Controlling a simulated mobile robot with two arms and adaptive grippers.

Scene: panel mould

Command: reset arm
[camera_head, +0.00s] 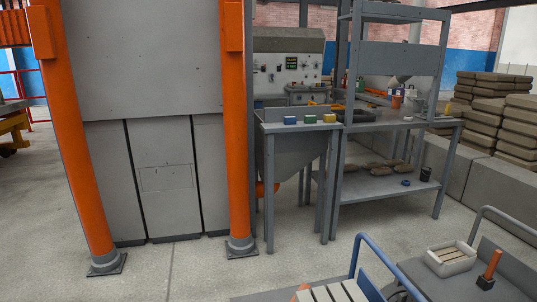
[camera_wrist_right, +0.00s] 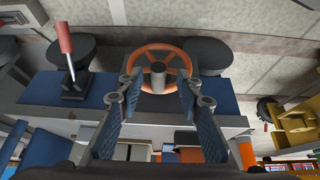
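My right gripper (camera_wrist_right: 160,105) shows in the right wrist view. Its two fingers with blue pads stand apart, and nothing shows held between them. An orange handwheel (camera_wrist_right: 158,68) with a grey hub appears beyond the fingertips. I cannot tell how far it is from them, but no contact is visible. Neither gripper shows in the head view, so my left gripper is out of sight.
In the head view, a grey panel press with orange posts (camera_head: 238,130) stands left. A grey workbench (camera_head: 395,122) holds several small items. A cart with a blue rail (camera_head: 375,262) and a tray (camera_head: 450,258) are at the lower right. Concrete floor (camera_head: 200,270) is open before the press.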

